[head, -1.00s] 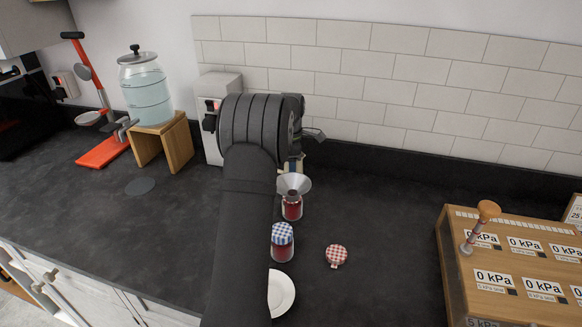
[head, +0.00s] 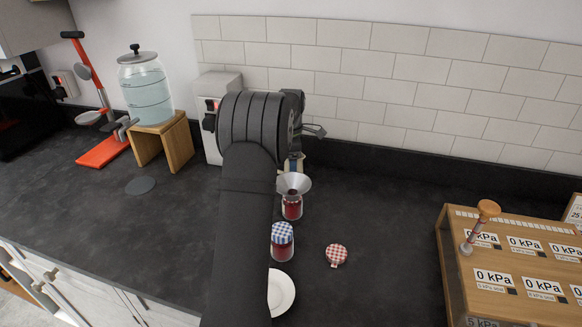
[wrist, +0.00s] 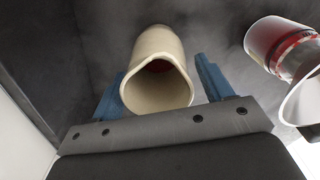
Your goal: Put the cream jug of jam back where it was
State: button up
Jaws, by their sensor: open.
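The cream jug (wrist: 157,88) shows in the wrist view with its spouted mouth toward the camera and some red jam inside. My gripper (wrist: 160,72) is open, its two blue fingers on either side of the jug, with a visible gap at least on the right. Whether the left finger touches it I cannot tell. In the head view my dark wrist (head: 258,130) hides most of the jug and the fingers.
A jam jar (head: 291,207) with a funnel (head: 294,184) in its mouth stands close by, at the right in the wrist view. Nearer are a blue-checked lidded jar (head: 282,243), a red-checked lid (head: 336,254) and a white plate (head: 283,294). The tiled wall is behind.

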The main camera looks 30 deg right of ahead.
notch_tip(320, 180, up, 11)
jog(key=shift+f, duration=0.15)
jog(key=shift+f, duration=0.1)
notch_tip(320, 180, down, 12)
jog(key=shift+f, duration=0.2)
notch_tip(320, 180, up, 2)
jog(key=shift+r, duration=0.85)
